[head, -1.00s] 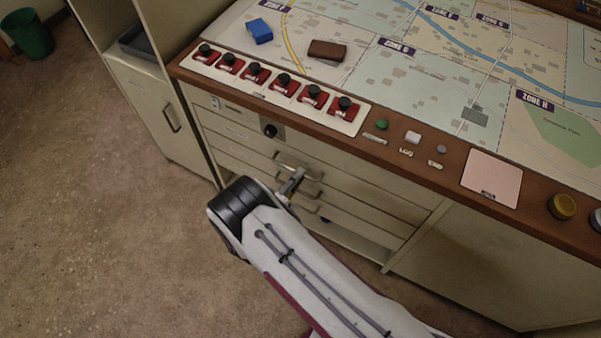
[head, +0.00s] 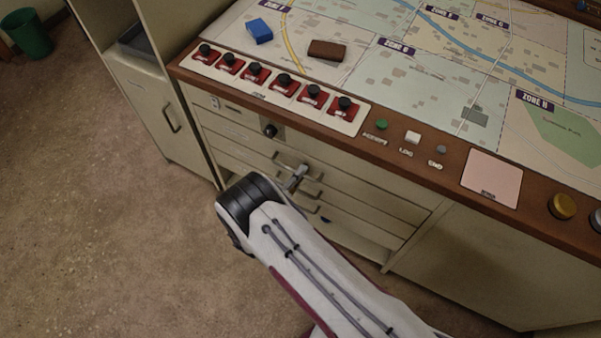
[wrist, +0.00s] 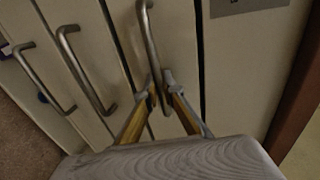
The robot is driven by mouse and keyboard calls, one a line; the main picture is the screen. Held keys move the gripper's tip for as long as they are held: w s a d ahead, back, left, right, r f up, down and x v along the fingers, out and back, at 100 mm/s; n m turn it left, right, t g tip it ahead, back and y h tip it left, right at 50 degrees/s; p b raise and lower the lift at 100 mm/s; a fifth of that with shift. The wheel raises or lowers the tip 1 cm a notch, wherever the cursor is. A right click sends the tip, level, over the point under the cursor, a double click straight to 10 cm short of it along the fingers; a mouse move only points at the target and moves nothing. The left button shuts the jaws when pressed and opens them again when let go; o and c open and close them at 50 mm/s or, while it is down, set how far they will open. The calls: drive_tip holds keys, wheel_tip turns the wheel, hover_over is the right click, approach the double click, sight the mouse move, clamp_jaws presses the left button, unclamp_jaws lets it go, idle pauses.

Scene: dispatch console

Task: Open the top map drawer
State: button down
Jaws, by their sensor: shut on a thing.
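The map drawers are a stack of cream drawer fronts with metal bar handles, below the console's edge. The top drawer (head: 240,137) looks flush with the cabinet in the head view. Its handle (wrist: 147,30) runs between my fingers in the wrist view. My gripper (wrist: 160,88) is shut on this handle near one end, with a finger on each side. In the head view my gripper (head: 298,176) is at the top handle (head: 284,162), and my wrist hides part of the lower drawer fronts.
Lower drawer handles (wrist: 80,70) sit close beside my gripper. A black knob on a metal plate (head: 270,131) is above the drawers. The wooden console edge (head: 400,158) overhangs them. The floor (head: 110,230) in front is clear at left.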

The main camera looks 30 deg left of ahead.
drive_tip(key=f+v, duration=0.3)
drive_tip(key=v, duration=1.1)
drive_tip(key=s+f+v, duration=0.1)
drive_tip(key=f+v, duration=0.2)
drive_tip(key=v, duration=1.2)
drive_tip(key=shift+s, duration=0.4)
drive_tip(key=c, duration=2.5)
unclamp_jaws()
drive_tip(key=shift+s, duration=0.1)
drive_tip(key=shift+v, duration=5.9)
